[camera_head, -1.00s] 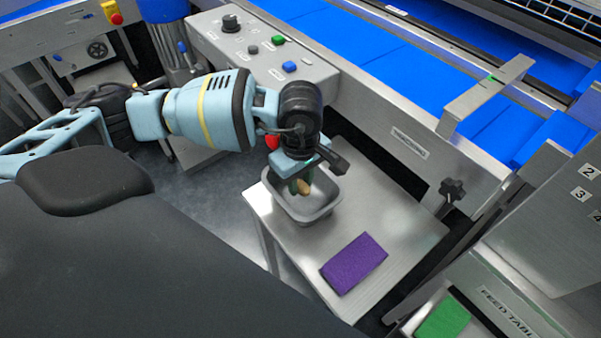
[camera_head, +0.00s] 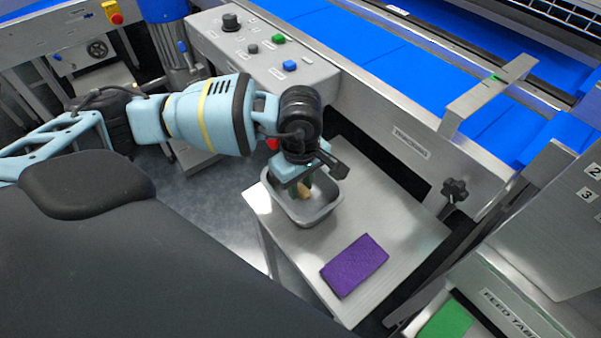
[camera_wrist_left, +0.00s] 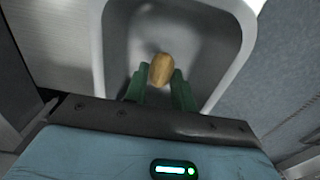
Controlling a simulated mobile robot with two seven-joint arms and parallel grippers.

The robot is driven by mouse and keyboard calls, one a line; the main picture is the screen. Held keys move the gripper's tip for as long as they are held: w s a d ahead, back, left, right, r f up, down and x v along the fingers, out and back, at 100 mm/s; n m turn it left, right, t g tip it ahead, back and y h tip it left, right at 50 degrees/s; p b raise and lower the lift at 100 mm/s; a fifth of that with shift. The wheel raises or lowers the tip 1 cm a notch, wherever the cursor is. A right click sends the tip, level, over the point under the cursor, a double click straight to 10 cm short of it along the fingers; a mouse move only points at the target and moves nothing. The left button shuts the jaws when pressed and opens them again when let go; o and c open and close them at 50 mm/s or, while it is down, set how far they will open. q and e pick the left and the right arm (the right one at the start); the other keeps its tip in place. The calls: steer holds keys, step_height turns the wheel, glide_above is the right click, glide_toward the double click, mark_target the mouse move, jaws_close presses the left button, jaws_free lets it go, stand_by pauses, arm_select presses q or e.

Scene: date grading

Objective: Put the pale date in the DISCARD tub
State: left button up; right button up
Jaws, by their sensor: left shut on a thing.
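The pale date (camera_head: 305,190) is tan and oval. It also shows in the left wrist view (camera_wrist_left: 161,70), between the green fingertips. My left gripper (camera_head: 298,190) points down and is shut on the date, over the grey tub (camera_head: 304,218). The tub's rim and inner walls surround the date in the left wrist view (camera_wrist_left: 246,22). No other item shows in the visible part of the tub, and no label can be read on it. My right gripper is not in view.
The tub stands at the far left of a steel table (camera_head: 385,215). A purple block or pad (camera_head: 354,266) lies in front on the table. A control box (camera_head: 262,48) and the blue conveyor (camera_head: 400,80) lie behind. A green pad (camera_head: 446,320) is at the lower right.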

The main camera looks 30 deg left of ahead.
mark_target(300, 186)
arm_select(q)
steer(key=shift+f+b, duration=0.45)
steer(key=shift+f, duration=0.3)
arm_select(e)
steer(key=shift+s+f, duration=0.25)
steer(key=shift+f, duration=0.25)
arm_select(q)
steer(key=o, duration=0.7)
step_height(300, 186, up, 2)
steer(key=shift+r, duration=0.15)
step_height(300, 186, up, 4)
steer(key=shift+r, duration=0.8)
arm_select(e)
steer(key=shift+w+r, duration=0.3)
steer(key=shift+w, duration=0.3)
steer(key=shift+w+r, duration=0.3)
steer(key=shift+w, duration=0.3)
